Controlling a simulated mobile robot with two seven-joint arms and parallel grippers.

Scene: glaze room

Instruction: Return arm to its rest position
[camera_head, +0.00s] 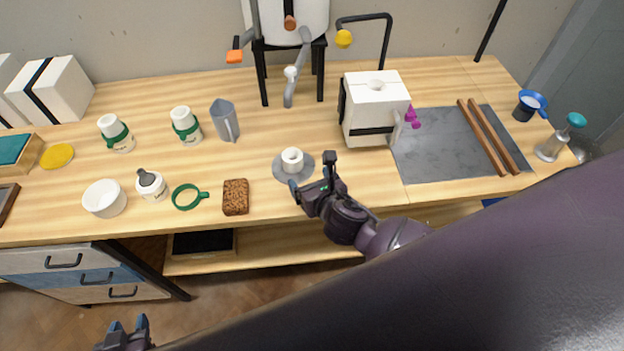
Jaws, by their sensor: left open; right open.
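My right gripper (311,180) is over the front part of the wooden workbench, near the grey disc (282,176) with a white ring-shaped piece (292,159) standing on it. Its jaws are open, one finger pointing up and one to the left, and I see nothing held between them. I cannot tell whether it touches the disc's edge. My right arm comes in from the lower right and covers much of that corner. My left gripper (127,325) is low at the bottom edge, in front of the bench over the floor. It is open and partly cut off.
On the workbench (255,110) stand a white bowl (105,199), a green ring with handle (187,197), a brown sponge (236,197), a grey pitcher (224,118) and a white box-shaped device (375,103). A dark slab (430,160) lies right. Drawers (75,278) are below left.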

